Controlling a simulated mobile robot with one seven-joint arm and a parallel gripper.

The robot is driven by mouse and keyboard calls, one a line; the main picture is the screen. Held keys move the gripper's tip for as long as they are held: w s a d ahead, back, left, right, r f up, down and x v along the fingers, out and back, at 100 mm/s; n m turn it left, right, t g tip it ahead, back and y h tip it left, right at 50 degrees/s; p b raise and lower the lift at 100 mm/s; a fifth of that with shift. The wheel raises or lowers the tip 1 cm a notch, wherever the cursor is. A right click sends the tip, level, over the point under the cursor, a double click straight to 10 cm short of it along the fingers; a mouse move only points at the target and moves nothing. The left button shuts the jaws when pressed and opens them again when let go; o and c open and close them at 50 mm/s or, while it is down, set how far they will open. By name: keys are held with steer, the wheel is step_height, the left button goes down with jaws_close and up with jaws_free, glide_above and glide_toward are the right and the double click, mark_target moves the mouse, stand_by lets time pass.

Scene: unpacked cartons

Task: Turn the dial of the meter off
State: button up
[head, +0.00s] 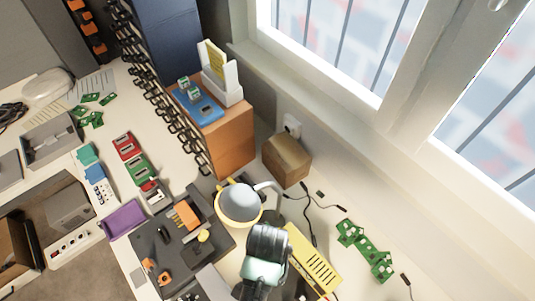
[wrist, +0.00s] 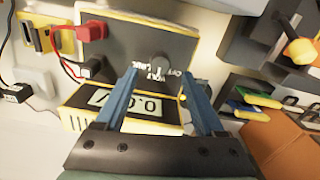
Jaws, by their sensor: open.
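The meter (wrist: 120,38) is a grey box with yellow edges. In the wrist view its upper panel carries a dark round dial (wrist: 160,57) with small white lettering beside it, including what looks like OFF. A lower display (wrist: 140,107) reads about 0.0 V. My gripper (wrist: 159,76) is open, its two blue fingers apart and pointing at the panel, with the dial between and just beyond the tips. Whether the fingers touch the panel cannot be told. In the head view the meter's yellow side (head: 313,260) shows beside my arm, which hides the dial and fingertips.
A red plug (wrist: 92,30) and a black plug (wrist: 92,67) with cables sit in the meter's left side. In the head view a lamp (head: 239,203) stands close to my arm, and green circuit boards (head: 365,248) lie to the right. A cardboard box (head: 287,159) stands behind.

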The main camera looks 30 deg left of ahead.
steer(key=shift+w+f, duration=0.1)
steer(key=shift+f, duration=2.25)
jaws_close()
